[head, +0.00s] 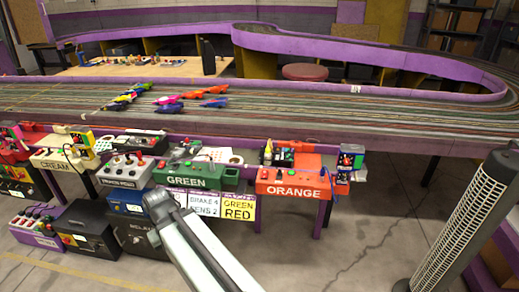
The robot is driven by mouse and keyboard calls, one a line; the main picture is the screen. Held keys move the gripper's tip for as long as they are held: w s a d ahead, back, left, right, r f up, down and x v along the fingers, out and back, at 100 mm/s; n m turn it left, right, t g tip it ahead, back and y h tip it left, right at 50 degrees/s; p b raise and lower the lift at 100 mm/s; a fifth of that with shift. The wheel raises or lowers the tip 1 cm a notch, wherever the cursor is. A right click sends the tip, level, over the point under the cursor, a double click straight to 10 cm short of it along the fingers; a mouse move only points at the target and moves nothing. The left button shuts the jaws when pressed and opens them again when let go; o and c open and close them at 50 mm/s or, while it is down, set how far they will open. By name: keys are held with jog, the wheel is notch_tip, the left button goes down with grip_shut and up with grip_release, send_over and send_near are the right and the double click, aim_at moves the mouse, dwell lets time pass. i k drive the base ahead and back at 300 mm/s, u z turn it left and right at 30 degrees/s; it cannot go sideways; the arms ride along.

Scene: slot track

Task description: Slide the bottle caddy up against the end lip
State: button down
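I cannot pick out the bottle caddy for certain. A small dark holder with little upright items (281,156) stands at the track's near edge, just behind the orange box, and may be it. No end lip can be told apart at this size. The fingers are too small and dark to read, and I see nothing clearly held.
Control boxes line the near edge, among them the green box (196,176) and the orange box (293,184). Toy cars (168,100) sit on the slot track (330,108). A grey tower fan (462,220) stands at right. Dark cases (88,232) lie at lower left. Floor right of my arm is clear.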

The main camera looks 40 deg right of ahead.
aim_at(283, 157)
jog(key=i, duration=0.9)
jog(key=u, duration=0.05)
